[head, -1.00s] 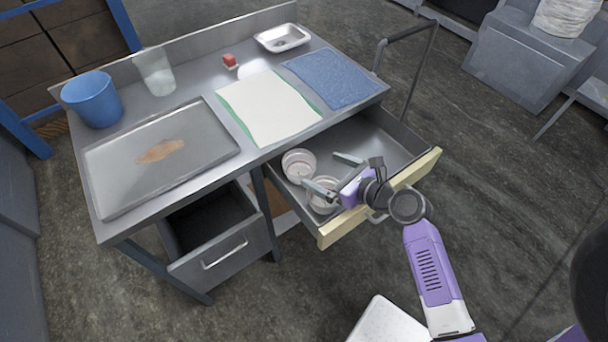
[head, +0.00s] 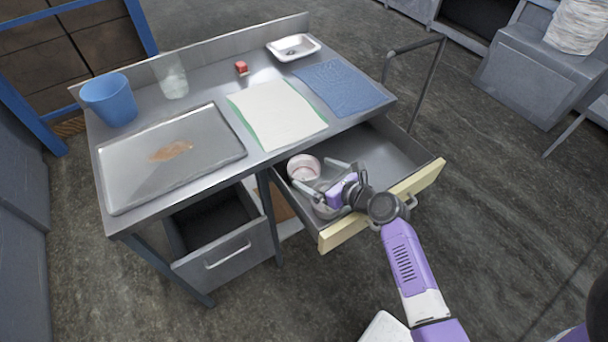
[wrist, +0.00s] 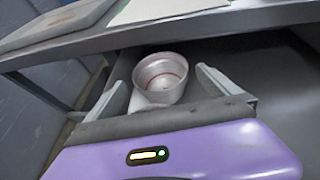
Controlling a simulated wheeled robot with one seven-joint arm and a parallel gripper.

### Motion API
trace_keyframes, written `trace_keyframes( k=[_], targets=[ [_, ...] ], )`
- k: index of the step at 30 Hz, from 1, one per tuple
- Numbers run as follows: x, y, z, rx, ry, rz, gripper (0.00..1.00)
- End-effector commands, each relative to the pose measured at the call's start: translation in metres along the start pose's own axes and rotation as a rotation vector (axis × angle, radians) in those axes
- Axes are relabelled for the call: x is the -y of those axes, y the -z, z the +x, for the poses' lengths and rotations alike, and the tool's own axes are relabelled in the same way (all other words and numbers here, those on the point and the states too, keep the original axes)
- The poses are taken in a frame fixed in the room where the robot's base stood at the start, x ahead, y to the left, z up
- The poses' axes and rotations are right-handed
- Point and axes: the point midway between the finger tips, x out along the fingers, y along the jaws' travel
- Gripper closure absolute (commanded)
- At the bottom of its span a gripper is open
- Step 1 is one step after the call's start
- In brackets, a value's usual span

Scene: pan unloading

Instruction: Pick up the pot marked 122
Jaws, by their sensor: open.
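The rear-left pot (head: 303,167) is upright near the drawer's left wall. No number 122 can be read on either pot.
The metal worktop (head: 205,95) overhangs the drawer's back. The drawer's right side is clear.

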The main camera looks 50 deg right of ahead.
Motion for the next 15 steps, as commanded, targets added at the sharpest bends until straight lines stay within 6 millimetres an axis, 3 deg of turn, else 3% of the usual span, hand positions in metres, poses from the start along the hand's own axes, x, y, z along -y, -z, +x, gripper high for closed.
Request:
trace_keyframes(
  k=[6,15],
  targets=[
    [-0.002,0.001,0.033,0.0,-0.003,0.0,0.0],
    [-0.001,0.001,0.042,0.0,-0.001,0.0,0.0]
  ],
)
